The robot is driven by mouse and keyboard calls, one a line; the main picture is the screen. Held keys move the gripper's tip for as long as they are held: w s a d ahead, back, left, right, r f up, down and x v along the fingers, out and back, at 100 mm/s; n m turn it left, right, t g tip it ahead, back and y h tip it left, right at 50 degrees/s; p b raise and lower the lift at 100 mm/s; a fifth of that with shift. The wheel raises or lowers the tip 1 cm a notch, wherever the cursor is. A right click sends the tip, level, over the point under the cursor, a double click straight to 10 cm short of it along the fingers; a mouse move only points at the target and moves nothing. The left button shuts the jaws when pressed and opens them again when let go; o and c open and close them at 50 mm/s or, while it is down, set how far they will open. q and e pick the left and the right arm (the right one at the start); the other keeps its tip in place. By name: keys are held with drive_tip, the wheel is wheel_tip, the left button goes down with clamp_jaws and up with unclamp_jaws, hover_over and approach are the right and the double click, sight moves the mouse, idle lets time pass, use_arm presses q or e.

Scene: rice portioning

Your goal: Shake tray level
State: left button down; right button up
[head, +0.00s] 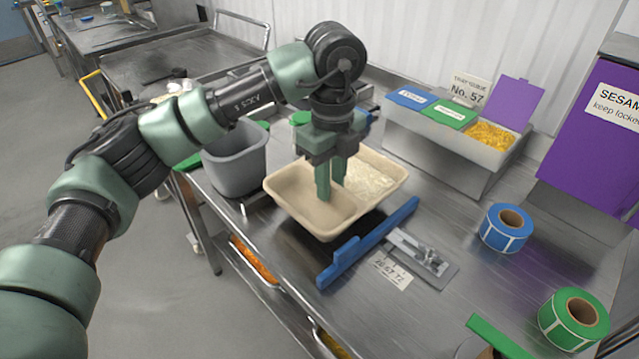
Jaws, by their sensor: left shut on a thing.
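A beige tray (280,190) with two compartments rests on or just above the steel table. Pale rice (368,183) lies in the right compartment, spread unevenly. The left compartment looks empty. My left gripper (330,190) points down at the middle of the tray, shut on its divider, which the fingers partly hide. Whether the tray's underside touches the table cannot be told. My right gripper is not in view.
A blue bar (368,240) lies in front of the tray, near a metal tool plate (425,258) and a label card (390,270). A grey bin (235,160) stands left. Blue (505,228) and green (573,318) label rolls stand right. A topping box (450,135) stands behind.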

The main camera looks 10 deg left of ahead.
sight(313, 206)
use_arm(q)
drive_tip(key=shift+s+a+f, duration=0.25)
drive_tip(key=shift+s+a+b, duration=0.4)
drive_tip(key=shift+s+a, duration=0.55)
drive_tip(key=shift+s, duration=0.1)
drive_tip(key=shift+r, duration=0.1)
drive_tip(key=w+d, duration=0.2)
drive_tip(key=shift+w+d, duration=0.15)
drive_tip(key=shift+w, duration=0.15)
drive_tip(key=shift+s+a, duration=1.2)
drive_tip(key=shift+s, duration=0.2)
drive_tip(key=shift+w+d, duration=0.65)
drive_tip(key=shift+w, duration=0.1)
